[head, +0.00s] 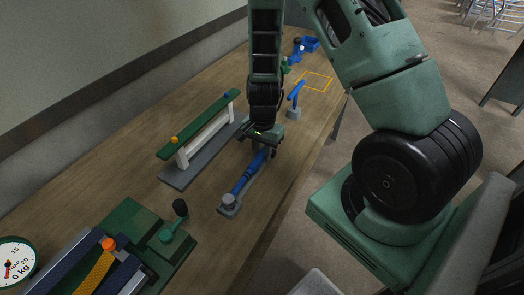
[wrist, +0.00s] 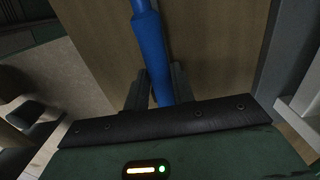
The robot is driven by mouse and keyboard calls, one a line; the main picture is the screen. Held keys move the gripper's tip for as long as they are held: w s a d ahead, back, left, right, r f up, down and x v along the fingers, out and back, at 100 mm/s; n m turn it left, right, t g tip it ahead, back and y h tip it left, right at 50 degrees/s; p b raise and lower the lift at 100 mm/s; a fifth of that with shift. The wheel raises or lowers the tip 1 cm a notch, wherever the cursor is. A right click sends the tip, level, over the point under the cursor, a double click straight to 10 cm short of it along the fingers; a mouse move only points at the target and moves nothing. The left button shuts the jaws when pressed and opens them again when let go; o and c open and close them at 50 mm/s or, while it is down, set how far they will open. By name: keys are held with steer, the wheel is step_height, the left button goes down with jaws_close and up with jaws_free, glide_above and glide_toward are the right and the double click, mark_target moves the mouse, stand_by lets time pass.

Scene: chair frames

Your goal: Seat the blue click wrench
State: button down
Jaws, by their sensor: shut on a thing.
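The blue click wrench (head: 246,178) is a long blue bar at the middle of the head view. Its far end is at my gripper (head: 262,144), and its near end meets a round grey piece on a grey base (head: 228,211). In the wrist view the blue handle (wrist: 150,45) runs down between the two dark fingers of my gripper (wrist: 155,90), which is shut on it. I cannot tell whether the wrench rests fully on the grey base. The tips of the fingers are partly hidden in the head view.
A rack with a green top bar (head: 205,120) stands just left of the wrench. A green fixture with a black knob (head: 180,208) is nearer. Another blue tool on a grey stand (head: 295,105) is behind, near an orange outlined square (head: 316,75). The table's right edge is close.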

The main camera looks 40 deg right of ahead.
steer(key=c, duration=1.1)
jaws_free()
step_height(320, 180, up, 17)
steer(key=p, duration=0.2)
steer(key=shift+w+d+r, duration=0.15)
steer(key=shift+d+r, duration=0.05)
steer(key=shift+d, duration=0.1)
steer(key=s+a+r+n+y, duration=0.1)
steer(key=s+a+r+n, duration=0.2)
steer(key=a+n, duration=0.55)
steer(key=s+a+r+n, duration=0.2)
steer(key=s+a+n, duration=0.4)
steer(key=s+a, duration=0.1)
steer(key=s+a+r+n, duration=0.3)
steer(key=s+a+n, duration=0.4)
steer(key=s, duration=0.1)
steer(key=shift+a+h, duration=0.4)
